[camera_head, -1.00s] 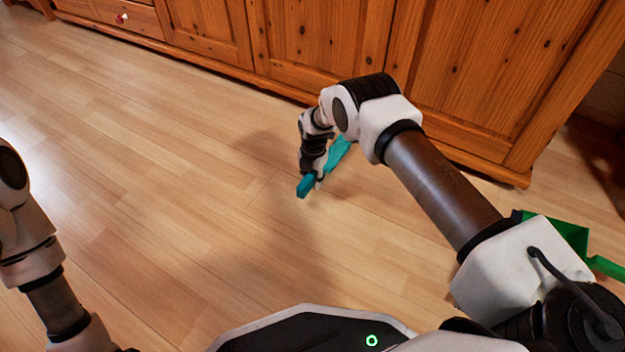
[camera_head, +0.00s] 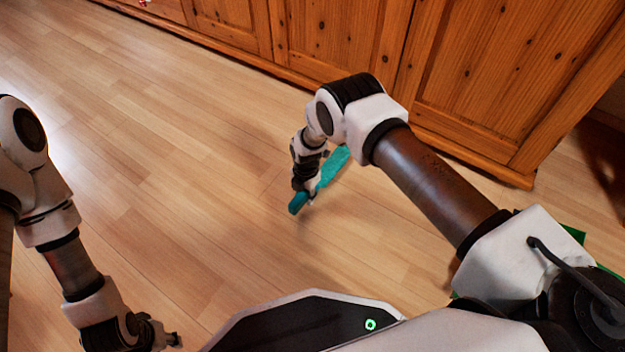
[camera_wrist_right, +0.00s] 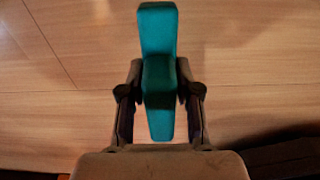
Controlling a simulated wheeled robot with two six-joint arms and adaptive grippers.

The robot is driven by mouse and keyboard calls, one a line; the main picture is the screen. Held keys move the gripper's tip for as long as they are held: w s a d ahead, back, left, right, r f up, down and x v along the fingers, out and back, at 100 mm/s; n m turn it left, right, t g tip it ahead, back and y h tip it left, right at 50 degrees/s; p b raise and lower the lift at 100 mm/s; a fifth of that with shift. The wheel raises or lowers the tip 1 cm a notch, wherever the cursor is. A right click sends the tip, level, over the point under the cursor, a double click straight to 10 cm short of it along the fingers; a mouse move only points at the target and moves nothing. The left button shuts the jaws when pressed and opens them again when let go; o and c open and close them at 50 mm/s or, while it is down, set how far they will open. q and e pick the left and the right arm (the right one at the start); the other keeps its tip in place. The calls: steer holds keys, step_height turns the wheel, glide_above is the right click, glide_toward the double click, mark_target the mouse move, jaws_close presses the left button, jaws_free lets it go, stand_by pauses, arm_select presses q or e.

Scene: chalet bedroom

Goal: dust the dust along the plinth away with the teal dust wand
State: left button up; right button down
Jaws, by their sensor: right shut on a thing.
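The teal dust wand (camera_head: 333,167) is in my right gripper (camera_head: 310,190), above the wooden floor in the middle of the head view. In the right wrist view, the fingers (camera_wrist_right: 160,92) close on both sides of the wand's teal handle (camera_wrist_right: 158,35). The wand's far end points up and right towards the wardrobe in the head view, apart from its plinth (camera_head: 482,164). I cannot make out any dust along the plinth. My left gripper (camera_head: 168,338) is at the bottom left, away from the wand; its fingers are too small to read.
A wooden wardrobe (camera_head: 335,40) with panelled doors runs across the top. A green object (camera_head: 574,233) at the right is mostly hidden behind my right arm. The floor (camera_head: 170,140) between my arms and the wardrobe is clear.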

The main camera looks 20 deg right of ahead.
mark_target(298, 198)
steer(key=s+a, duration=0.1)
steer(key=s+a+p, duration=0.1)
steer(key=shift+a+r, duration=0.1)
steer(key=shift+a, duration=0.2)
step_height(298, 198, up, 5)
steer(key=p, duration=0.4)
steer(key=shift+p, duration=0.4)
